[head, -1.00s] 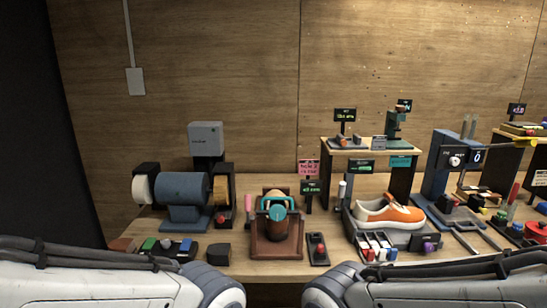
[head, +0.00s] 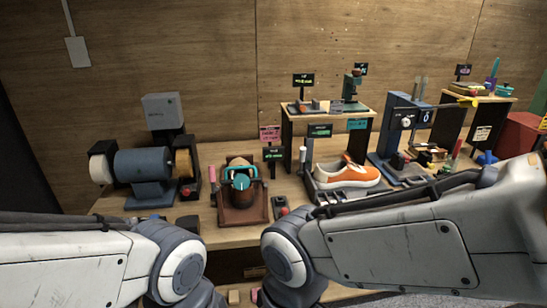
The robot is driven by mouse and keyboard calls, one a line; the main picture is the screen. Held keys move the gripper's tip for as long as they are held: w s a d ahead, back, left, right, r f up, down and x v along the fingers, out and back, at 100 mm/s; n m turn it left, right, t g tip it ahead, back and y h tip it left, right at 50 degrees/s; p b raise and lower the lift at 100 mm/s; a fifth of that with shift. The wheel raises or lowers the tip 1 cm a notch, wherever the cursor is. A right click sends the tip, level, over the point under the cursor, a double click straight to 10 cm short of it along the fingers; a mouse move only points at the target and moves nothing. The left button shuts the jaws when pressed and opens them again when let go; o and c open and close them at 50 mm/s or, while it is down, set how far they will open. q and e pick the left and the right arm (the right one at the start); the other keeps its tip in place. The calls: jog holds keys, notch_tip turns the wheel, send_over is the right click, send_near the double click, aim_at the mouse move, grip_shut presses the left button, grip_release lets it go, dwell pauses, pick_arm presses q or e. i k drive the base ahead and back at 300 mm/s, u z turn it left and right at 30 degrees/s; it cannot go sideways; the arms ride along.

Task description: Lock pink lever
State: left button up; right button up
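The pink lever (head: 212,174) stands roughly upright at the left side of a brown holder (head: 238,214) on the workbench. A teal curved handle (head: 256,171) and a round teal part (head: 240,181) show on the same holder, in front of a tan rounded form. Nothing of mine touches the lever. Neither gripper shows in the head view.
A blue bench grinder (head: 142,164) stands left of the holder. A small black box with a red button (head: 281,202) and an orange sneaker (head: 348,174) in a grey tray are to its right. A raised shelf (head: 330,111) and a blue press (head: 397,125) stand farther right.

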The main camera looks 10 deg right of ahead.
aim_at(212, 175)
jog(key=u, duration=0.45)
jog(key=i, duration=1.35)
jog(key=z, duration=0.45)
